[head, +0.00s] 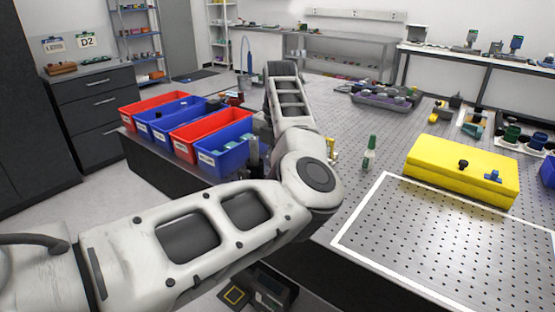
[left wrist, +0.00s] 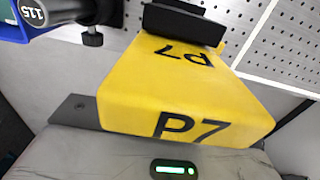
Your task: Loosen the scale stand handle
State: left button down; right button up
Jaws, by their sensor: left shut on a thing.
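A black cylinder marked 115 (left wrist: 48,12) and a small black knob (left wrist: 92,38) stand at the upper left; I cannot tell whether either is the scale stand handle. In the head view my left arm hides its gripper, and a small yellow piece (head: 331,148) shows beside the arm. My right gripper is not in view.
Red and blue bins (head: 160,104) line the bench's left edge. A grey tray (head: 358,97) is farther back. The white-outlined perforated area (head: 440,240) at front right is clear.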

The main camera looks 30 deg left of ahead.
pick_arm(q)
jog(key=c, duration=1.5)
grip_release()
jog(key=shift+r, duration=0.3)
notch_tip(320, 180, up, 15)
jog(key=b, duration=0.1)
jog(key=shift+d+r, duration=0.15)
jog(key=shift+d, duration=0.1)
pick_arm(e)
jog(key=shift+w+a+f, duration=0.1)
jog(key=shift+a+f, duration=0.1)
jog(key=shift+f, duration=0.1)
pick_arm(q)
jog(key=shift+b, duration=0.3)
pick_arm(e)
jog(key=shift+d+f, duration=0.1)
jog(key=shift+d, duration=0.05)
